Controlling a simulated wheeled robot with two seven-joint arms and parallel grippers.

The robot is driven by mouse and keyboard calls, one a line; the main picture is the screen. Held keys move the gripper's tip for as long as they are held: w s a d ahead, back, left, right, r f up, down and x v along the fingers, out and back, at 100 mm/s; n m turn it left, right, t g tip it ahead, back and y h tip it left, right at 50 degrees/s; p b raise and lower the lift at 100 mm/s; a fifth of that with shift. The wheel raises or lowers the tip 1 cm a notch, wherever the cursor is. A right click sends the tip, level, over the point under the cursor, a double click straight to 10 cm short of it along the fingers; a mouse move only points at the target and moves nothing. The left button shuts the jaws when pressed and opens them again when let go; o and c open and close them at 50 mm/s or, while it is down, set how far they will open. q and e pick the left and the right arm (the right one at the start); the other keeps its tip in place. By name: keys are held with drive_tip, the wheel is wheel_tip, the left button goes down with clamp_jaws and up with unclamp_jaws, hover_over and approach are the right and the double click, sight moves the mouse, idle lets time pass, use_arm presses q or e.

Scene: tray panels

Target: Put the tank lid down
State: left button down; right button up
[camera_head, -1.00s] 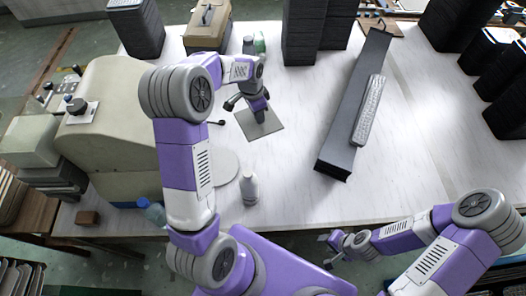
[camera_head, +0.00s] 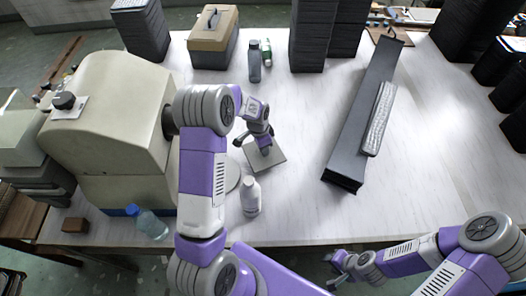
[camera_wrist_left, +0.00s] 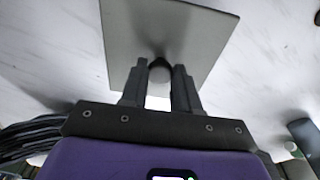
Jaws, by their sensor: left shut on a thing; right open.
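The tank lid is a thin grey square plate (camera_head: 274,160) with a knob, seen over the white table in the head view. My left gripper (camera_head: 263,146) is shut on the lid's knob from above. In the left wrist view the plate (camera_wrist_left: 195,38) spreads out beyond my fingers (camera_wrist_left: 160,80), with the round knob between them. I cannot tell whether the plate touches the table. My right gripper (camera_head: 343,262) is open and empty, off the table's front edge.
A white bottle (camera_head: 250,198) stands just in front of the lid. A large beige machine (camera_head: 115,120) is at left, and a long dark panel stack (camera_head: 350,140) at right. A grey bottle (camera_head: 254,66) stands behind. Clear tabletop lies between lid and panels.

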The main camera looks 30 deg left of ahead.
sight(259, 154)
use_arm(q)
drive_tip(key=shift+f, duration=1.35)
drive_tip(key=shift+f, duration=0.1)
drive_tip(key=c, duration=0.8)
unclamp_jaws()
drive_tip(key=shift+r, duration=0.2)
drive_tip(key=r, duration=0.4)
drive_tip(key=r+p, duration=0.1)
drive_tip(key=r, duration=0.3)
drive_tip(key=s+a+r, duration=0.1)
drive_tip(key=r, duration=0.2)
drive_tip(key=shift+s+r, duration=0.1)
drive_tip(key=shift+r, duration=0.3)
drive_tip(key=shift+r+p, duration=0.1)
drive_tip(key=shift+p, duration=0.2)
